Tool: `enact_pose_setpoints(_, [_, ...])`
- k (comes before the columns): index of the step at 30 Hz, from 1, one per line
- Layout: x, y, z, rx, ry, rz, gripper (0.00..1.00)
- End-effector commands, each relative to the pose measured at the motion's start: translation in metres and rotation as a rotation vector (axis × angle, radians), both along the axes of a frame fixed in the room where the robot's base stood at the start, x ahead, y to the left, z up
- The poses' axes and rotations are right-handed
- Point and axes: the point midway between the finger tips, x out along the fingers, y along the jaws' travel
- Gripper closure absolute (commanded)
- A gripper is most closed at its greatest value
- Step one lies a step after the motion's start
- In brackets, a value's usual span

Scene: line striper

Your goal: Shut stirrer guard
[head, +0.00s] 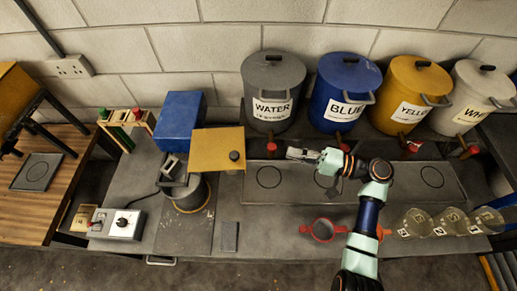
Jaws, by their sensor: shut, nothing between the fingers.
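A flat yellow panel (217,151) with a black knob (234,156) on its right part extends beside a blue box (180,120); it looks like the stirrer guard. The panel appears raised above the bench, but its hinge is not clear. A grey pot (184,193) stands on a round mark just below and left of the panel, with a grey fitting at its top. My gripper (292,153) is shut and empty, to the right of the panel and apart from it, pointing left in front of the water drum.
Large drums, including water (272,82), blue (343,85) and yellow (413,85), line the back with red taps. A grey tray (278,198) with ringed spots lies below my gripper. A control box (118,224) sits left; a red-rimmed cup (322,231) and measuring jugs (450,221) sit in front.

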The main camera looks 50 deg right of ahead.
Motion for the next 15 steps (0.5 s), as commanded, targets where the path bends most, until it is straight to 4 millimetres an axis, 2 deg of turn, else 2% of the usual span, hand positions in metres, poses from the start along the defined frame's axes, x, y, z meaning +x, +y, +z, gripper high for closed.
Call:
enact_pose_setpoints(5, [0.026, 0.012, 0.002, 0.000, 0.001, 0.005, 1.00])
enact_pose_setpoints(15, [0.094, 0.039, 0.002, -0.001, 0.003, 0.005, 1.00])
